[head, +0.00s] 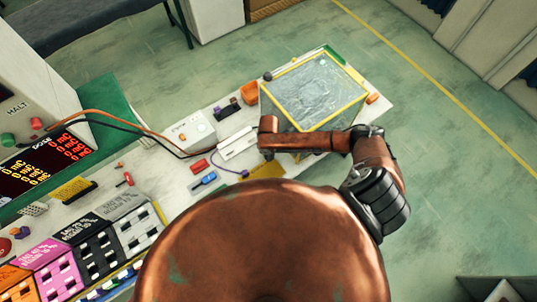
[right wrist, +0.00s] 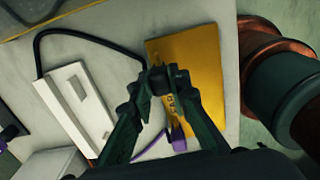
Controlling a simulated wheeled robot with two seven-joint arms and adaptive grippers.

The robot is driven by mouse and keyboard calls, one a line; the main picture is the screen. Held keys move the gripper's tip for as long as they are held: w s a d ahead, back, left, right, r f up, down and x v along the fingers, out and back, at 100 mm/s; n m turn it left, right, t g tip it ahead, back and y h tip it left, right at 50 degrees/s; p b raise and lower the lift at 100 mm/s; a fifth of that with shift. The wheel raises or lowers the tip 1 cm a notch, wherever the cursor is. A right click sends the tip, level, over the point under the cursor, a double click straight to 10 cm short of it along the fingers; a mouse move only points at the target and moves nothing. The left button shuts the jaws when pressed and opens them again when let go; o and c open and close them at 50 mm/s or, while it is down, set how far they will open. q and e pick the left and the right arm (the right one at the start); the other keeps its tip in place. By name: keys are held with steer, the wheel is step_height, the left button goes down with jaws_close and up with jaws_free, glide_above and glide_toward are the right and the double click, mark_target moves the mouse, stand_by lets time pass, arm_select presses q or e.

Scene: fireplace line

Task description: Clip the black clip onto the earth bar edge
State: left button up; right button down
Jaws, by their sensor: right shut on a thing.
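My right gripper (right wrist: 158,82) has its dark green fingers closed on the small black clip (right wrist: 158,86), above a yellow plate (right wrist: 188,75). A black lead runs from near the fingers, loops up and left, and comes down beside a white slotted block (right wrist: 78,105). In the head view, my copper right arm hides the gripper and clip; the white block (head: 238,143) shows left of the arm. I cannot tell for sure which piece is the earth bar, or whether the clip touches the plate. My left gripper is not in view.
A purple clip (right wrist: 178,138) with a purple lead lies close below my right fingers. Red (head: 199,166) and blue (head: 204,181) pieces and a white meter box (head: 190,132) lie left of the arm.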

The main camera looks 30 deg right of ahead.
steer(key=shift+f+b, duration=0.45)
steer(key=shift+f, duration=0.55)
steer(key=c, duration=1.7)
jaws_free()
steer(key=shift+c, duration=0.2)
step_height(320, 180, up, 5)
steer(key=p, duration=0.5)
steer(key=shift+r, duration=0.15)
